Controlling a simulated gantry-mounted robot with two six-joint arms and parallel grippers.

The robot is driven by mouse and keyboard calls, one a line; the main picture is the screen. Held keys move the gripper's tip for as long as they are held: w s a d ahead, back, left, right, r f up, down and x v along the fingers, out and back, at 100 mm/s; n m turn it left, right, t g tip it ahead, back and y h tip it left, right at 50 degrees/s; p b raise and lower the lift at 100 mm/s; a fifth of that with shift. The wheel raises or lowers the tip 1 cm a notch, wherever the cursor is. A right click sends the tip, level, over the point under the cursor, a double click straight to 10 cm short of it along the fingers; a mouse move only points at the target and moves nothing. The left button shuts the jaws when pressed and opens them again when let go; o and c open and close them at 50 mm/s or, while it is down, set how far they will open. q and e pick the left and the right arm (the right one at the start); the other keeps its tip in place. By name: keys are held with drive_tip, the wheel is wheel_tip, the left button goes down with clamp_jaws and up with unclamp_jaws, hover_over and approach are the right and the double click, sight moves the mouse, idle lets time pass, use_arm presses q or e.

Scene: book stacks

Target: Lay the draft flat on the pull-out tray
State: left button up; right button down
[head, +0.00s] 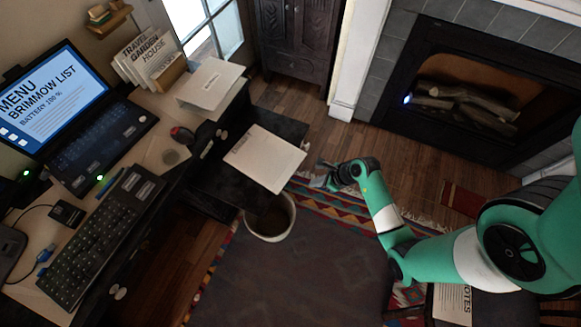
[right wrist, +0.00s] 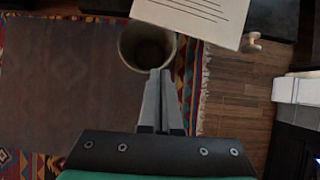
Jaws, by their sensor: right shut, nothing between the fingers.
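A pale sheet with printed lines, which looks like the draft (head: 264,157), lies flat on the dark pull-out tray (head: 215,183) at the desk's side. Its right edge reaches to or past the tray's edge. The sheet's lined face also shows at the top of the right wrist view (right wrist: 200,14). My right gripper (head: 322,177) is apart from the sheet, to its right in the head view. In the right wrist view its fingers (right wrist: 160,75) are together with nothing between them. My left gripper is not in view.
A white waste bin (head: 270,236) stands on the floor below the tray. Another paper stack (head: 209,84) lies on the desk near upright books (head: 143,57). A laptop (head: 62,100) and keyboard (head: 95,233) fill the desk's left. Open floor and a rug (head: 290,275) lie right of the desk.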

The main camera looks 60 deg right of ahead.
use_arm(q)
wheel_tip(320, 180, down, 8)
drive_tip(key=b, duration=0.8)
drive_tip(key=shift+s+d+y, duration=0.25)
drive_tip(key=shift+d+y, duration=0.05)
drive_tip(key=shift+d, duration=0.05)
use_arm(e)
drive_tip(key=w+d+f, duration=0.2)
drive_tip(key=w+f, duration=0.6)
drive_tip(key=shift+w+r, duration=0.1)
